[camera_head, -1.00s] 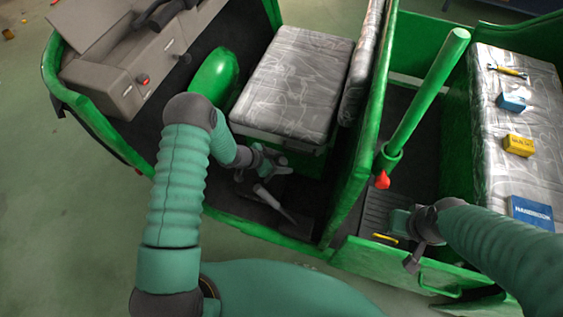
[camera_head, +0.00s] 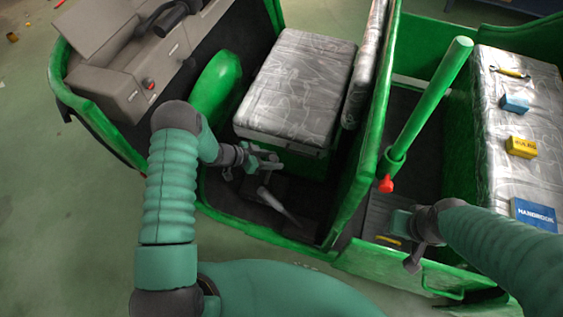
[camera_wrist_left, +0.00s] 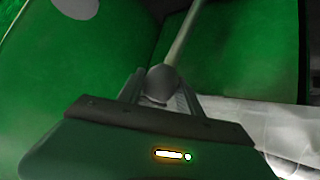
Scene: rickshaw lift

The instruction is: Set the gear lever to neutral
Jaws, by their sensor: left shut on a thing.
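The gear lever shows in the left wrist view as a dark rounded knob (camera_wrist_left: 162,82) on a pale shaft that runs up the picture. My left gripper (camera_wrist_left: 160,90) is shut on this knob, one finger on each side. In the head view my left gripper (camera_head: 266,162) is in the footwell, just in front of the driver's seat. There the knob is hidden by the gripper and cannot be made out. My right gripper (camera_head: 414,258) is by the rear floor at lower right, away from the lever; its fingers are too small to read.
A pale-gripped lever (camera_head: 270,198) stands just below my left gripper. The plastic-covered driver's seat (camera_head: 295,85) and the green partition (camera_head: 362,135) are close by. A green post (camera_head: 430,105) and a red knob (camera_head: 386,185) stand near my right arm. The rear bench holds a blue handbook (camera_head: 533,214).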

